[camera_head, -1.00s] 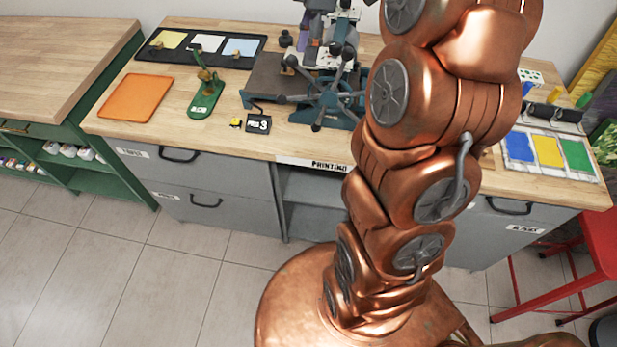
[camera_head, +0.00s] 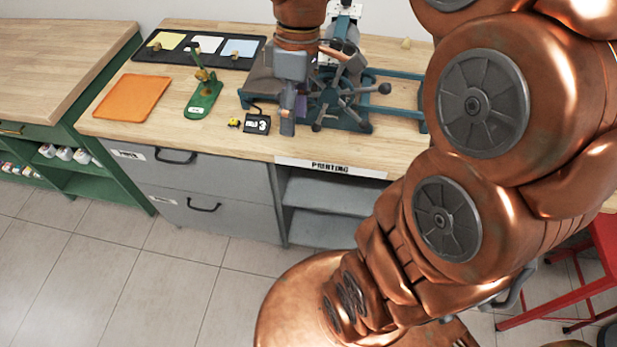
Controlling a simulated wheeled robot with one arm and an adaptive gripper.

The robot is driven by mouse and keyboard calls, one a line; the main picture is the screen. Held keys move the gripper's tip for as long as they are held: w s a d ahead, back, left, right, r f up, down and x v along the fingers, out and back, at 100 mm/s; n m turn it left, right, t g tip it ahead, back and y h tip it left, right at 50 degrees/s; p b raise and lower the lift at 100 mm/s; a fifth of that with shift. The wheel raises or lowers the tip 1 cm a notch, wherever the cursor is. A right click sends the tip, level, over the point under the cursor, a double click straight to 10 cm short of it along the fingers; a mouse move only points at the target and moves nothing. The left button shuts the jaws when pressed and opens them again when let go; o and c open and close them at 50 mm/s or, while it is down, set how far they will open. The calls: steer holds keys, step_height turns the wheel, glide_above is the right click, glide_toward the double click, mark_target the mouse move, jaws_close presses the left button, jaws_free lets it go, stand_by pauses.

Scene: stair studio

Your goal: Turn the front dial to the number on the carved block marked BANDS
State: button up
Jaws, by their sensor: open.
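My gripper (camera_head: 293,116) hangs over the printing table, pointing down, in front of the press (camera_head: 350,108). Its fingers look open and empty, though partly overlapped in this view. They are just right of a small black block (camera_head: 257,124) with white lettering and a 3; I cannot tell whether they touch it. The press has a spoked hand wheel with dark knobs, right of my gripper. I cannot make out which part is the front dial. No block marked BANDS can be read here.
A small yellow item (camera_head: 234,122), a green stand (camera_head: 205,95), an orange mat (camera_head: 132,97) and a black tray (camera_head: 180,50) with coloured sheets lie to the left. The front table strip (camera_head: 330,167) reads PRINTING. My arm hides the table's right side.

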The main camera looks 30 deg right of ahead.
steer(key=s+a+f+m+h+b, duration=0.1)
steer(key=s+f+m, duration=0.3)
steer(key=s, duration=0.5)
step_height(320, 180, down, 2)
steer(key=shift+a+f+m+b, duration=0.25)
steer(key=shift+a+m+b, duration=0.15)
steer(key=shift+a+b, duration=0.35)
